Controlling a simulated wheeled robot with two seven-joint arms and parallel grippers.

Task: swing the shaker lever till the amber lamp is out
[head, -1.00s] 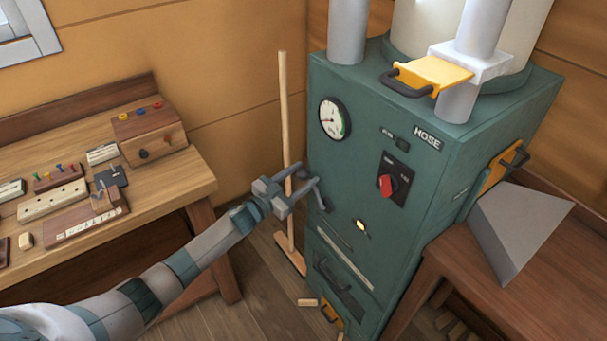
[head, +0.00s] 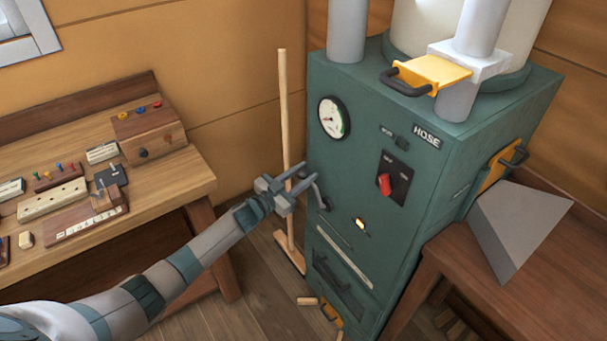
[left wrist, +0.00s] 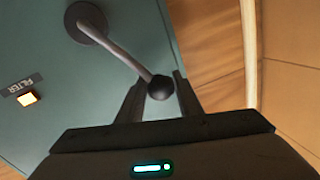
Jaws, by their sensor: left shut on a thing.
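The shaker lever (head: 320,193) is a thin grey crank on the left side of the green machine's front. In the left wrist view its bent rod (left wrist: 122,52) runs from a round pivot to a dark ball knob (left wrist: 160,88). My left gripper (head: 306,184) is shut on that knob, which sits between the fingertips. The amber lamp (head: 361,225) is lit below and right of the lever. It also glows in the left wrist view (left wrist: 28,98), beside a FILTER label. My right gripper is out of view.
The green machine (head: 350,170) carries a gauge (head: 333,117), a red switch (head: 384,184) and yellow handled plates. A broom (head: 285,120) stands close behind my left gripper. A workbench (head: 180,185) is at left, a brown table (head: 470,260) at right.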

